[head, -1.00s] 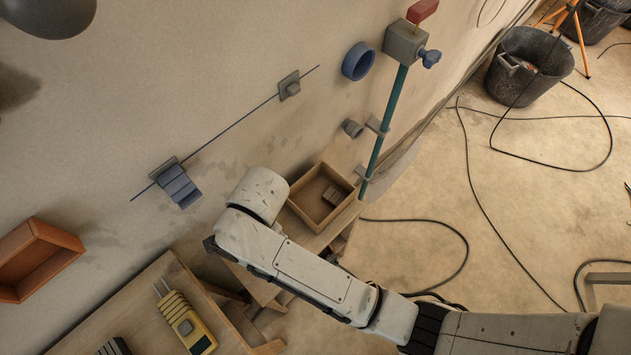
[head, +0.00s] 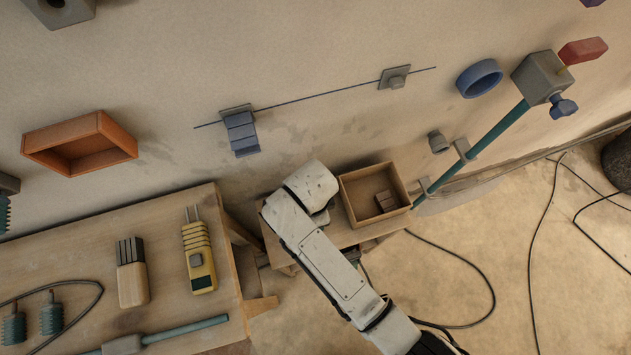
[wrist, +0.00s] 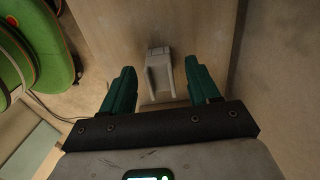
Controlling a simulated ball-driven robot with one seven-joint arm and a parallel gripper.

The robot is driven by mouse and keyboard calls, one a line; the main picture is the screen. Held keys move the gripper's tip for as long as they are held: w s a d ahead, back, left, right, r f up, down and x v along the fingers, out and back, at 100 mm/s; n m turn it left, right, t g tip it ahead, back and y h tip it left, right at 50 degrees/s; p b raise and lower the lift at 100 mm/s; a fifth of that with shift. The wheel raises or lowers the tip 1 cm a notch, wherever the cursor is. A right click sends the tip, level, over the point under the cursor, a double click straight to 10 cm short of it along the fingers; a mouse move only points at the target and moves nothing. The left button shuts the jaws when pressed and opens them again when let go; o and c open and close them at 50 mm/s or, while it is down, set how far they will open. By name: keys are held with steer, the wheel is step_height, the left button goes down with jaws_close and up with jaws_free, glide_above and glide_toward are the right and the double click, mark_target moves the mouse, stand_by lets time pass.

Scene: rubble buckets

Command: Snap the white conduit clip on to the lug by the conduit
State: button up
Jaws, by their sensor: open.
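The pale grey-white clip (wrist: 160,82) shows in the wrist view on a wooden surface, with two upright arms. My gripper (wrist: 159,68) is open, its green fingers on either side of the clip with gaps. I cannot tell how far above the surface they are. In the head view my arm hides the clip and the gripper. The teal conduit (head: 492,136) runs down the wall at the right from a grey box. A grey lug (head: 437,142) sticks out of the wall just left of it, bare.
A wooden box (head: 347,203) with a small brown block stands right of my arm. A workbench (head: 170,219) at left holds a yellow tool (head: 198,262) and a brush-like block (head: 131,274). An orange tray (head: 35,152) and a blue ring (head: 479,78) are on the wall.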

step_height(320, 180, down, 2)
steer(key=shift+f, duration=0.1)
steer(key=c, duration=1)
